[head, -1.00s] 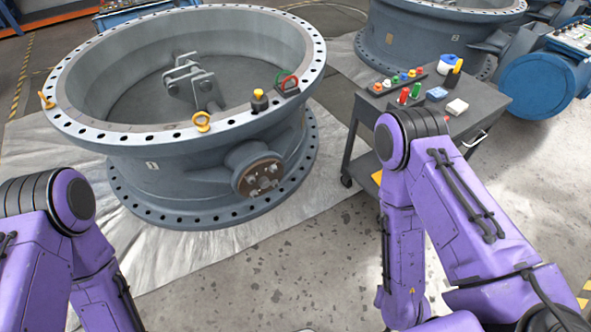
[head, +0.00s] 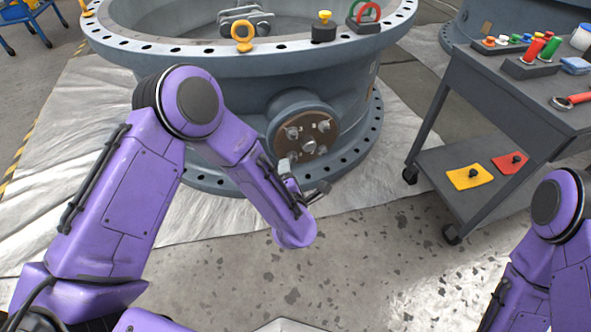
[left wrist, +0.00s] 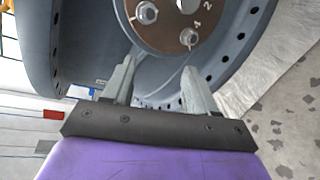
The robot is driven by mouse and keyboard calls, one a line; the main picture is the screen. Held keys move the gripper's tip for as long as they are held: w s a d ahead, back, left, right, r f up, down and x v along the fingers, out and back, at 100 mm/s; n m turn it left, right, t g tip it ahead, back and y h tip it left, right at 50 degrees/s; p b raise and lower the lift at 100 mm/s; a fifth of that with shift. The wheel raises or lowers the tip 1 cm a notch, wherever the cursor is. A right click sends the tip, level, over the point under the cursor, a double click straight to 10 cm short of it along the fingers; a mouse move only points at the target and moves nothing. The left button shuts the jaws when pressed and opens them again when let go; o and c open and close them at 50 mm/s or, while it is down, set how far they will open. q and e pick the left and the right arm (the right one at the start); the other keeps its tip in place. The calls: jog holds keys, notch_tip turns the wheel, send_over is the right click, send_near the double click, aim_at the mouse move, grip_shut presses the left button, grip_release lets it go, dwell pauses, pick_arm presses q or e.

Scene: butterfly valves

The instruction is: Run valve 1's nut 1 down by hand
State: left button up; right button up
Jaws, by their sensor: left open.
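Valve 1 appears to be the large grey ring body (head: 240,68) at the top of the head view. Its side carries a round brown flange plate (head: 323,141) with several silver nuts (head: 293,132). My left gripper (head: 304,180) is open just below and in front of this plate. In the left wrist view its two fingers (left wrist: 159,68) are apart with nothing between them. The plate (left wrist: 165,38) shows ahead of them, with one nut (left wrist: 146,13) at left and another (left wrist: 189,37) at right. My right gripper is out of view.
A dark cart (head: 520,100) stands at right, with red and green items (head: 543,48) and a red-handled tool (head: 572,100) on top. Its lower shelf holds yellow (head: 469,176) and red (head: 510,163) plates. Speckled floor in front of the valve is clear.

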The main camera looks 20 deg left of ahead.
aim_at(294, 134)
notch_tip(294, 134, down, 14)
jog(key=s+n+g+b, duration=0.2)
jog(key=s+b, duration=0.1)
jog(key=b, duration=0.9)
pick_arm(q)
jog(key=w+n+y+b, duration=0.1)
jog(key=w+n, duration=0.3)
jog(key=w+a+n+y+b, duration=0.1)
jog(key=w+n+y, duration=0.1)
jog(key=w+n, duration=0.3)
jog(key=w+a+n+t+y+b, duration=0.1)
jog(key=w+n, duration=0.3)
jog(key=w, duration=0.1)
jog(key=shift+a+f+n+y, duration=0.1)
jog(key=shift+a+n+y, duration=0.1)
jog(key=shift+n+y, duration=0.1)
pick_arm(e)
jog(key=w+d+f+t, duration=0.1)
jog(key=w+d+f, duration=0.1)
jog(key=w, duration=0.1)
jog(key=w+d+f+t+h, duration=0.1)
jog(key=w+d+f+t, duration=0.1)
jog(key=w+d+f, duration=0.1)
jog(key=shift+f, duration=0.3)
pick_arm(q)
jog(key=shift+w+a, duration=0.15)
jog(key=shift+w, duration=0.05)
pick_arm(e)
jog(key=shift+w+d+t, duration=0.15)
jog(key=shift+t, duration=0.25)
